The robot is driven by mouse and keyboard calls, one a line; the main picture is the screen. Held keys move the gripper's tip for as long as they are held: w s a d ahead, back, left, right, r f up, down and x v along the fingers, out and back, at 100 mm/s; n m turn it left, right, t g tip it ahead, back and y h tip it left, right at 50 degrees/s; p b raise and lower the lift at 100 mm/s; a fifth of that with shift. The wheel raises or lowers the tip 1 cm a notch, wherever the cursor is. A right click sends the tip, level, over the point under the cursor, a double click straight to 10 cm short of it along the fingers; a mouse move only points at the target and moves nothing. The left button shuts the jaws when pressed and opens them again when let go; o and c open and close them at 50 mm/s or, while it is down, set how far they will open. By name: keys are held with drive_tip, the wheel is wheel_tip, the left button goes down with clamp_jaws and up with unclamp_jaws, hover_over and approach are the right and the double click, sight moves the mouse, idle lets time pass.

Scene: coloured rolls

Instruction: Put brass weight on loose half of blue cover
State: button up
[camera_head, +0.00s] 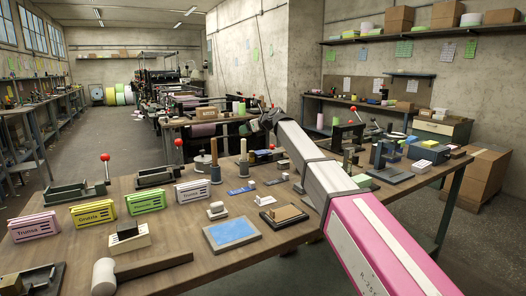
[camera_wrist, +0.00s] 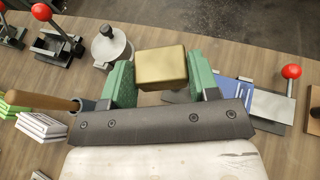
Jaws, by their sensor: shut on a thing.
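A brass weight (camera_wrist: 161,68), a plain gold-coloured block, is held between the green-padded fingers of my gripper (camera_wrist: 160,85) in the wrist view. The fingers press on its left and right sides, and it is above the table. A blue flat piece with pale markings (camera_wrist: 233,92) shows just right of the right finger, partly hidden by it; it may be the blue cover, but I cannot tell its loose half. In the head view my arm reaches over the table, and the weight cannot be made out there.
In the wrist view, a red-knobbed lever (camera_wrist: 291,72) stands by a metal plate at right, and a grey round-knobbed pot (camera_wrist: 110,46) is close at left. In the head view, a framed blue pad (camera_head: 232,230) lies near the table's front, with coloured boxes (camera_head: 92,212) at left.

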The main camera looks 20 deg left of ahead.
hover_over(265, 153)
drive_tip(key=f, duration=0.6)
drive_tip(key=shift+w+a+f, duration=0.25)
drive_tip(key=shift+w+f, duration=0.05)
drive_tip(key=shift+w, duration=0.05)
drive_tip(key=shift+f, duration=2)
drive_tip(key=o, duration=1.3)
drive_tip(key=shift+f, duration=0.1)
drive_tip(key=shift+c, duration=0.2)
drive_tip(key=shift+d, duration=0.1)
drive_tip(key=v, duration=1.2)
